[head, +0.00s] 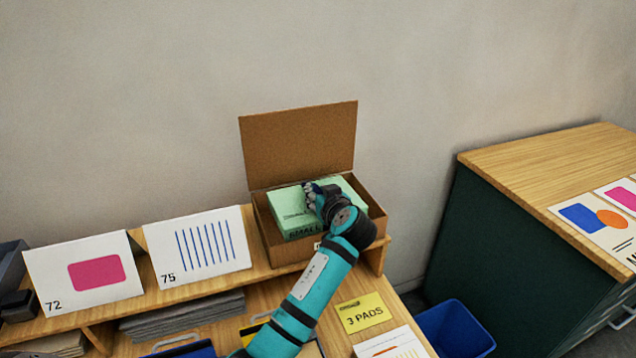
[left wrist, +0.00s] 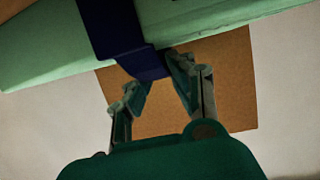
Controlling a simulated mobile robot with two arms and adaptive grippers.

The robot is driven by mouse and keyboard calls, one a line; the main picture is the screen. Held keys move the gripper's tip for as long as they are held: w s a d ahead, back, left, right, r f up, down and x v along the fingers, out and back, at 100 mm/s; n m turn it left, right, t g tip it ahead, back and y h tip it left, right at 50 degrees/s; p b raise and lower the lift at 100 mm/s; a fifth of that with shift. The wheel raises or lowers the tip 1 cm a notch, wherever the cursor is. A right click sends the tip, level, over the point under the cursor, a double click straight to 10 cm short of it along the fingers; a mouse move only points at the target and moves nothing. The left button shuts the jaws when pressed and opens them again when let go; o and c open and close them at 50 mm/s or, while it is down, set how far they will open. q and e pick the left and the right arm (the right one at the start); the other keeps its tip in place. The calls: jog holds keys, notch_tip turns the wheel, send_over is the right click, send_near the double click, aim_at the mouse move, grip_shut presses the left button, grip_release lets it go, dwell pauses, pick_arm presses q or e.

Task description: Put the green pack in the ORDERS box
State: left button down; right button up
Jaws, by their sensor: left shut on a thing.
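The cardboard ORDERS box (head: 277,246) stands open on the shelf against the wall, its lid (head: 298,143) raised at the back. Its front label is mostly hidden behind my arm. A green pack (head: 294,207) shows at the box opening, with lettering on it; how deep it sits I cannot tell. My left gripper (head: 314,197) is over the box, shut on the pack. In the left wrist view the green pack (left wrist: 50,52) has a dark blue band (left wrist: 112,32), and my left fingers (left wrist: 160,84) are at the band's lower end. My right gripper is out of view.
Cards 72 (head: 95,272) and 75 (head: 198,246) stand left of the box. A yellow "3 PADS" note (head: 364,313) lies in front. A blue bin (head: 452,330) stands between this desk and the right cabinet (head: 500,260). The wall is close behind the lid.

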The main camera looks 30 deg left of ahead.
pick_arm(q)
jog(key=shift+w+f+p, duration=0.1)
jog(key=shift+f+p, duration=0.25)
jog(key=shift+f, duration=1.75)
jog(key=c, duration=1.5)
grip_release()
jog(key=shift+f, duration=0.25)
jog(key=o, duration=0.4)
jog(key=shift+r, duration=0.1)
jog(key=shift+b+v, duration=1.3)
jog(key=shift+v, duration=4.8)
jog(key=shift+a, duration=0.1)
